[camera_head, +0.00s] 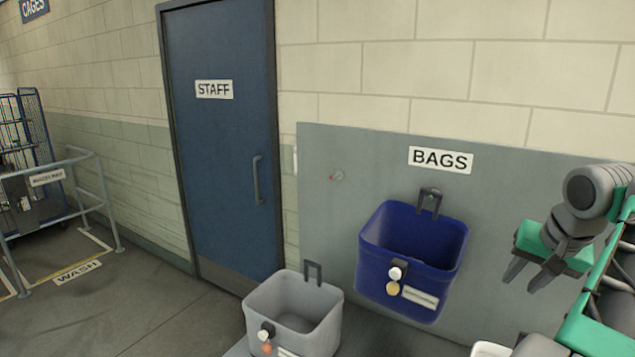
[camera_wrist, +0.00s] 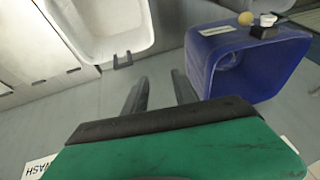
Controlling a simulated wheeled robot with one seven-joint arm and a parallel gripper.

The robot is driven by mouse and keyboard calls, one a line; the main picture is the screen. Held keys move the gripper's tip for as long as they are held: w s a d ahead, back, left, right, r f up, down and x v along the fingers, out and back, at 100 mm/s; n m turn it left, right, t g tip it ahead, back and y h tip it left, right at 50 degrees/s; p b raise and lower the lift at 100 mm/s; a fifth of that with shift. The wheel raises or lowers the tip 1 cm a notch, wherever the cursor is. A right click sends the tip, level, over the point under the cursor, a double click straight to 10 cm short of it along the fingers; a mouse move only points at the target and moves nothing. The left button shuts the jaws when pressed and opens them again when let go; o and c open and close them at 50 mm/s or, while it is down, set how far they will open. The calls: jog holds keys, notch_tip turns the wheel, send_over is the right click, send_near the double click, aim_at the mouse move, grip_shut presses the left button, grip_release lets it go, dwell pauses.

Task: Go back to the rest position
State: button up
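My gripper (camera_head: 527,279) is at the right of the head view, right of the blue bag and apart from it. Its two fingers stand apart with nothing between them, as the wrist view (camera_wrist: 160,85) also shows. The blue bag (camera_head: 385,262) hangs by a dark hook loop on the grey wall panel under the BAGS sign. It looks empty and has a round tag and a pale label on its front. It also shows in the wrist view (camera_wrist: 265,75). A grey bag (camera_head: 315,335) stands lower left, with an upright loop at its back.
A white bin (camera_wrist: 145,35) is at the wrist view's top left. A blue STAFF door (camera_head: 220,150), railing (camera_head: 85,200) and cage (camera_head: 35,130) stand left. Floor before the door is clear.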

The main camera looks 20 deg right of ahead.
jog(key=s+d+f+m+g, duration=0.15)
jog(key=s+f, duration=0.25)
jog(key=f, duration=0.9)
jog(key=a+f, duration=0.5)
jog(key=a, duration=0.1)
jog(key=w+a+f+n+g+b, duration=0.1)
jog(key=a+f+n+b, duration=0.3)
jog(key=a, duration=1.1)
jog(key=w+a+n+t+y, duration=0.1)
jog(key=w+a+n, duration=0.1)
jog(key=a, duration=0.7)
jog(key=w+a+r+n+t, duration=0.1)
jog(key=w+a+n, duration=0.2)
jog(key=a, duration=0.6)
jog(key=shift+n+y, duration=0.4)
jog(key=shift+n, duration=0.55)
jog(key=shift+w, duration=0.1)
